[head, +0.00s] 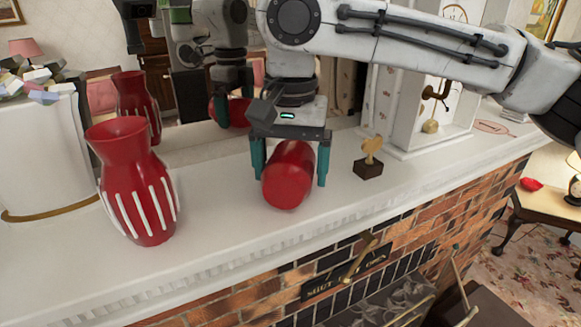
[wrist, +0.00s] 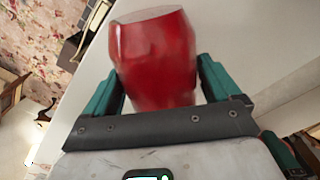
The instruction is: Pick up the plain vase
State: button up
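The plain red vase (head: 287,176) lies on its side on the white mantel, one rounded end toward the head camera. My gripper (head: 290,172) is above it, pointing down, with one teal finger on each side of the vase. The fingers are wide apart, and a narrow gap shows beside the right finger. In the wrist view the vase (wrist: 155,60) fills the space between the two fingers (wrist: 160,90). Whether either finger touches it is hard to tell. A second red vase (head: 138,185), with white vertical stripes, stands upright to the left.
A small heart figure on a dark block (head: 369,160) stands close to the right of my gripper. A white clock case (head: 405,110) is farther right. A white container (head: 45,150) stands at the left. A mirror behind reflects the scene. The mantel's front edge is close.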

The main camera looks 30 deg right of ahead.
jog(key=shift+r, duration=0.1)
jog(key=c, duration=1.1)
